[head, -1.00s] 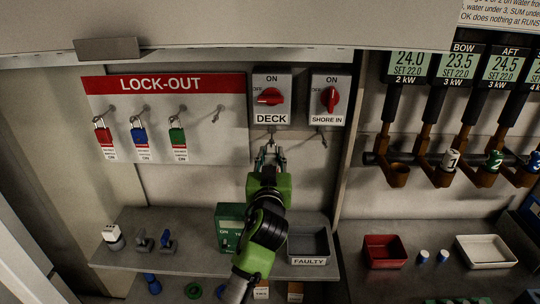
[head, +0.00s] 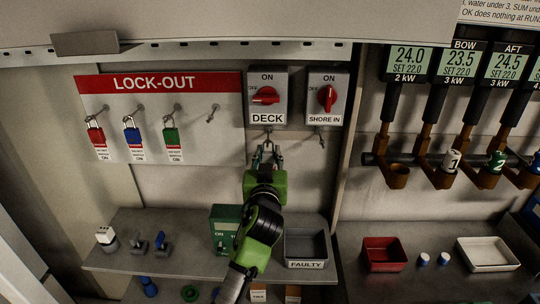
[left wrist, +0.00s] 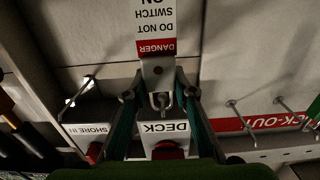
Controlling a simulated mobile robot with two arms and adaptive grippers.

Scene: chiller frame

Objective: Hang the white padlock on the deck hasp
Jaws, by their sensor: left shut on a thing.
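My left gripper (head: 266,156) is just below the deck switch box (head: 267,96). In the left wrist view, which is upside down, its two fingers (left wrist: 156,97) are on either side of the white padlock (left wrist: 157,72), and it is shut on it. The padlock's shackle (left wrist: 160,100) points toward the DECK label. A red and white danger tag (left wrist: 155,46) hangs from the body. The deck hasp (head: 268,131) is under the box, at the shackle's end. I cannot tell whether the shackle is around it. The deck knob (head: 265,96) lies sideways. My right gripper is not in view.
The lock-out board (head: 205,120) at left holds red, blue and green padlocks on pegs; its rightmost peg (head: 213,112) is bare. The shore-in switch box (head: 327,97) is close on the right. A faulty bin (head: 306,265) and green box stand on the shelf below.

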